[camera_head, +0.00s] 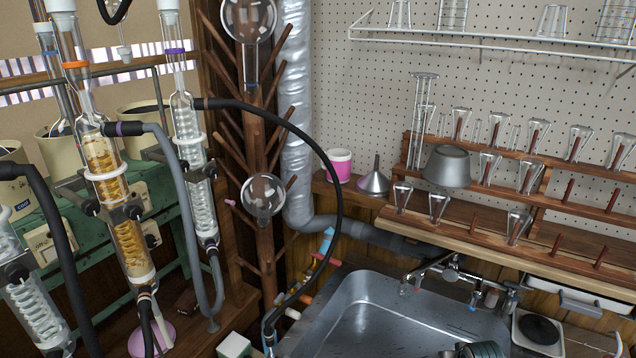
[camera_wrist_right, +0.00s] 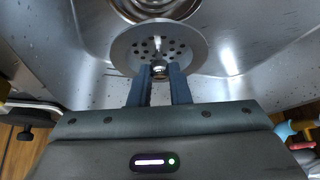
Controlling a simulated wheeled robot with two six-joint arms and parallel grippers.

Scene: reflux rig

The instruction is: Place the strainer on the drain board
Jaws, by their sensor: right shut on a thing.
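The strainer (camera_wrist_right: 122,50), a round metal disc with holes and a central knob, shows in the right wrist view. My right gripper (camera_wrist_right: 160,72) is shut on its knob and holds it over the metal sink basin (camera_wrist_right: 220,50). Part of the round drain opening (camera_wrist_right: 160,6) shows just beyond the strainer's rim. In the head view the sink basin (camera_head: 385,310) is at the bottom, with a flat, wet-looking metal surface (camera_head: 312,322) along its left side; I cannot tell whether this is the drain board. My left gripper is not in view.
A faucet (camera_head: 450,270) stands behind the basin. Wooden shelves (camera_head: 470,228) with pegs and glassware rise at the back right. A black hose (camera_head: 338,190) arcs down left of the sink. Glass condensers (camera_head: 115,180) stand at the left.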

